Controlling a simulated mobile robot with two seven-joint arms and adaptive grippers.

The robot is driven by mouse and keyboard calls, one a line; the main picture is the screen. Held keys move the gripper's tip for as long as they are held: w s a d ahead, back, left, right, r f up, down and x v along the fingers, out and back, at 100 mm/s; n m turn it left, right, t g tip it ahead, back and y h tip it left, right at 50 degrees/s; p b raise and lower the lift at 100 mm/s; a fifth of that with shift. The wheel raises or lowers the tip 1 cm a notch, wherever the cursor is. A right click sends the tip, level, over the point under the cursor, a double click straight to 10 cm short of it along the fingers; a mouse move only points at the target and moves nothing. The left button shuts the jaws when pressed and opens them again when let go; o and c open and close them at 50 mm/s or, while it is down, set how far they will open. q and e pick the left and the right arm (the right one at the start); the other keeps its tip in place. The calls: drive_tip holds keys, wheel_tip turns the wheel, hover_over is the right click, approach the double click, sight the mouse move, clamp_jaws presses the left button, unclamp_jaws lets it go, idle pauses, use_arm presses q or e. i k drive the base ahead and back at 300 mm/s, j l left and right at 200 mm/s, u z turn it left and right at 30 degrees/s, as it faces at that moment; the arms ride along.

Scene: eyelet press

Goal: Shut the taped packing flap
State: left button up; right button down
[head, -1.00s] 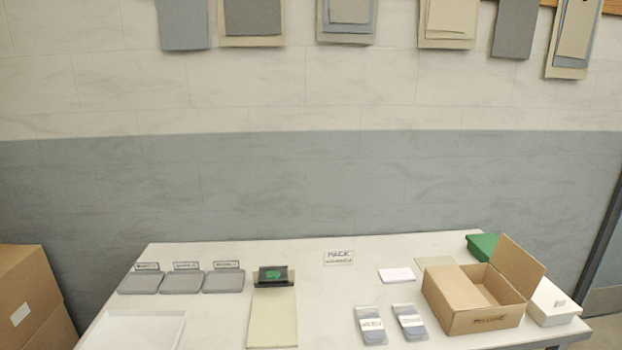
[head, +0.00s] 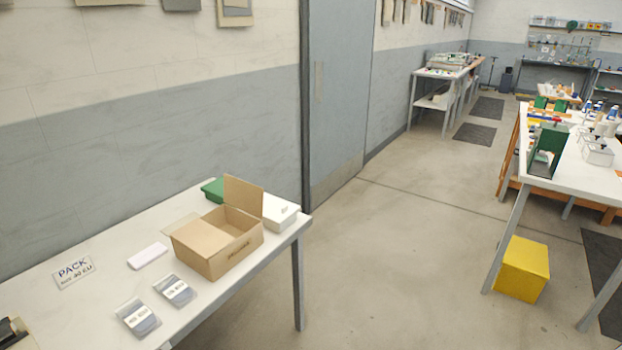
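A brown cardboard packing box (head: 217,243) stands near the right end of the white table. Its right flap (head: 243,195) stands up and leans outward. I cannot make out tape on either flap. Neither of my grippers is in view.
Around the box are a green box (head: 213,190), a white box (head: 279,211), a white card (head: 147,256) and labelled packets (head: 175,291). Open floor (head: 400,240) lies right of the table. A yellow box (head: 522,270) stands under another workbench.

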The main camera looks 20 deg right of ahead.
sight(248, 197)
drive_tip(key=z, duration=0.2)
drive_tip(key=i+l, duration=0.15)
drive_tip(key=l, duration=0.25)
drive_tip(key=i+l, duration=0.15)
drive_tip(key=l, duration=0.25)
drive_tip(key=i+l+z, duration=0.1)
drive_tip(key=l, duration=0.3)
drive_tip(key=i+l, duration=0.25)
drive_tip(key=l, duration=0.15)
drive_tip(key=i+l, duration=0.15)
drive_tip(key=l, duration=0.2)
drive_tip(key=i+l, duration=0.2)
drive_tip(key=l, duration=0.2)
drive_tip(key=k+z, duration=0.05)
